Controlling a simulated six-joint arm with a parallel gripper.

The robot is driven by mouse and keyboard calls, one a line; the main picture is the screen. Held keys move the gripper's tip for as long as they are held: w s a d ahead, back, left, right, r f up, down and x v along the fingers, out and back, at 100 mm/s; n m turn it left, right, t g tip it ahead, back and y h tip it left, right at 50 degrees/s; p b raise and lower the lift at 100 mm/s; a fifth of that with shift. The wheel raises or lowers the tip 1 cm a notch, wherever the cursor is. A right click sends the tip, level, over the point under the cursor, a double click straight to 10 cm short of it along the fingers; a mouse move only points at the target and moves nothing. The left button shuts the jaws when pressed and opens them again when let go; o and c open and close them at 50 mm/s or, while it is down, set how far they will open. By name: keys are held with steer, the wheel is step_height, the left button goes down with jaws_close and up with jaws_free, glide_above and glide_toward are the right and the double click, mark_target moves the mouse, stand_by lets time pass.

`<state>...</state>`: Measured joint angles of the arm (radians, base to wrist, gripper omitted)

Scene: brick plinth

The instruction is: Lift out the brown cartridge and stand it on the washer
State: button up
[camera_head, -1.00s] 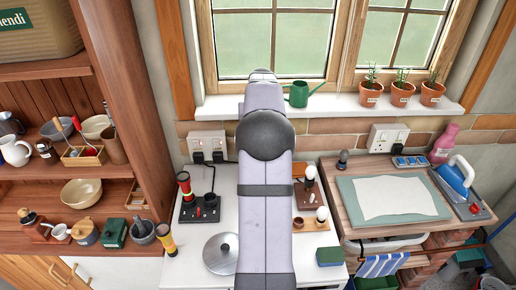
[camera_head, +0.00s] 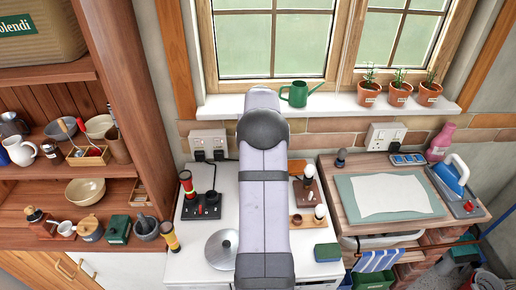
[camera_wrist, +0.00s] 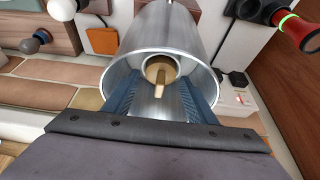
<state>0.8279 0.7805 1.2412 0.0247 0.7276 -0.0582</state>
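In the wrist view a large grey metal cylinder (camera_wrist: 172,28) has its open mouth toward me. Inside sits a round tan-brown piece with a pale upright tab, which looks like the brown cartridge (camera_wrist: 160,68). My gripper (camera_wrist: 160,92) is open, its two blue fingers apart at the near side of the mouth, one on each side of the cartridge. I cannot tell how deep they reach or whether they touch the wall. I cannot pick out the washer in either view.
On the white counter, a silver lid-like disc (camera_head: 215,246) and a black socket board (camera_head: 197,207) lie left of my arm. Brown and wooden bulb holders (camera_head: 303,220) and a green sponge (camera_head: 327,252) lie right. A watering can (camera_head: 297,93) stands on the sill behind.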

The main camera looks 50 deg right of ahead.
steer(key=c, duration=0.8)
step_height(320, 180, up, 10)
steer(key=b, duration=0.3)
steer(key=shift+r, duration=0.15)
steer(key=shift+r, duration=0.1)
steer(key=shift+r+p, duration=1.3)
steer(key=shift+p, duration=0.35)
